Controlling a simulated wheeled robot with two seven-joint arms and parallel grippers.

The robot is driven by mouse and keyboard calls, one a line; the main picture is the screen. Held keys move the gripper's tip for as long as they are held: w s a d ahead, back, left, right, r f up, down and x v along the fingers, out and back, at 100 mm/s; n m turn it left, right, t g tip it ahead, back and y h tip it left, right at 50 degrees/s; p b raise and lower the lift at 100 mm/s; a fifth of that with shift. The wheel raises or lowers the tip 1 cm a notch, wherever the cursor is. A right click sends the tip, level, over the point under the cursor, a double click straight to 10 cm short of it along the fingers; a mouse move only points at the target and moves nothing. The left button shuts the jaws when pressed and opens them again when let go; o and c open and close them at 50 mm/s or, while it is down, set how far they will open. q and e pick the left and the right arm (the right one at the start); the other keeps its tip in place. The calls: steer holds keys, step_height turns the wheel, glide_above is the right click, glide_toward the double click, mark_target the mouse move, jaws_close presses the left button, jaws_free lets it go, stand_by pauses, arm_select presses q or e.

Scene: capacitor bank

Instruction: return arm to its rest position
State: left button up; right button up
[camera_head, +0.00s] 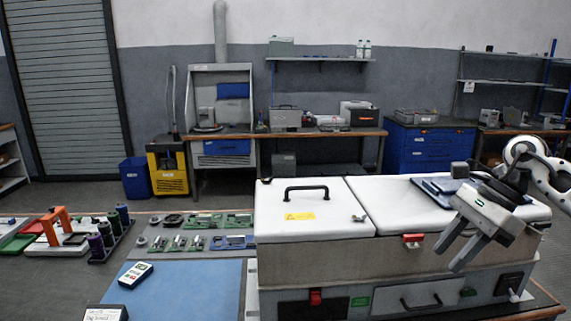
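My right gripper (447,260) hangs at the right of the head view, in front of the white-lidded case, with its arm coming in from the right edge. Its two grey fingers point down and to the left, with a gap between them and nothing visible held. It overlaps the case's front right part in the picture; I cannot tell the distance between them. My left gripper and arm are not in view.
The large case (330,262) has closed white lids, a black handle and red latches. A blue mat (190,290) with a handheld meter (135,275) lies left of it. Circuit boards (200,232), spools (105,235) and an orange-handled item (56,224) are farther left.

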steer(key=s+a+f+m+t+y, duration=0.2)
steer(key=a+f+m+t+y, duration=0.2)
steer(key=a+m+y, duration=0.55)
steer(key=s+a+f+m+t+y, duration=0.1)
steer(key=a+f+m+t+y, duration=0.45)
steer(key=a, duration=0.85)
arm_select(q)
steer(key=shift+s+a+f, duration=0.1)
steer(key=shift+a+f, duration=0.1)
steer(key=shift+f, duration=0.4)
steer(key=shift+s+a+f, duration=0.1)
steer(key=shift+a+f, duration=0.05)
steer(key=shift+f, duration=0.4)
arm_select(e)
steer(key=s+d+f+n+h, duration=0.4)
steer(key=s+f+n+h, duration=0.5)
steer(key=n, duration=0.8)
steer(key=s+d+f+n+h, duration=0.4)
steer(key=s+f+n+h, duration=0.4)
steer(key=f+n, duration=0.6)
steer(key=n+h, duration=0.1)
steer(key=n, duration=0.3)
steer(key=shift+s+d+f+t, duration=0.15)
steer(key=shift+s+d+t, duration=0.05)
steer(key=shift+s+t, duration=0.15)
